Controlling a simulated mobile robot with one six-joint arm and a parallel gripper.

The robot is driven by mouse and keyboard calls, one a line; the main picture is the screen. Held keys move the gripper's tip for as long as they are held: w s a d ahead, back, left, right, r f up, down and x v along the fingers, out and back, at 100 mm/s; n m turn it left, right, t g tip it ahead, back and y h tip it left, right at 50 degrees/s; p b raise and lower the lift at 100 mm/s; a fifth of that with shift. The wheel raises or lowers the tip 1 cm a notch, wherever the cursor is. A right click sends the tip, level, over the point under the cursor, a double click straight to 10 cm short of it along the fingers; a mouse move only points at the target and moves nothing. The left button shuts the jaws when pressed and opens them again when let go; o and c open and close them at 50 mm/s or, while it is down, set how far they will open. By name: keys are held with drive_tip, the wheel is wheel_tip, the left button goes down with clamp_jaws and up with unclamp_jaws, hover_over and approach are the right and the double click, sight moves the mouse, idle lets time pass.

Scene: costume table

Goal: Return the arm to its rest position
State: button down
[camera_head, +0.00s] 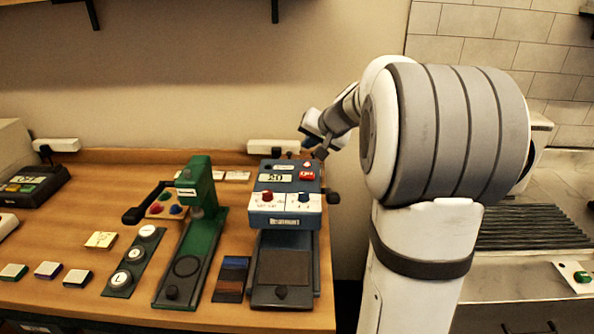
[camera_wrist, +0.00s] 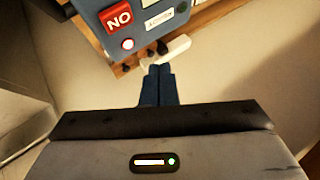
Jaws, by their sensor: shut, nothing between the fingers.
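My arm (camera_head: 445,135) stands at the right in the head view and reaches left toward the blue machine. My gripper (camera_head: 318,150) is beside the back right corner of the blue machine (camera_head: 285,215), partly hidden by my wrist. In the wrist view my gripper (camera_wrist: 157,72) shows its two dark fingers together, with nothing between them. The blue machine (camera_wrist: 165,42) shows beyond the fingertips, with a red NO button (camera_wrist: 117,17) and a lit round lamp below it. Whether the fingertips touch anything is hard to tell.
The wooden table (camera_head: 90,220) holds a green press (camera_head: 196,190), a dark strip with round white pieces (camera_head: 134,262), several small blocks and a dark device (camera_head: 30,187) at the left. A white power strip (camera_head: 273,146) lies against the wall. A ridged metal counter (camera_head: 530,228) is at the right.

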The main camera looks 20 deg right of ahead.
drive_tip(key=shift+s+a, duration=0.1)
drive_tip(key=s+a+f+n+g, duration=0.3)
drive_tip(key=s+a+n+g, duration=0.1)
drive_tip(key=s+a, duration=1.1)
drive_tip(key=s+f+n+g+h, duration=0.1)
drive_tip(key=s+f, duration=0.1)
drive_tip(key=s, duration=0.6)
drive_tip(key=s+f+n+g+h, duration=0.1)
drive_tip(key=s+f, duration=0.2)
drive_tip(key=s, duration=0.5)
drive_tip(key=shift+s+d+f, duration=0.15)
drive_tip(key=shift+d, duration=0.3)
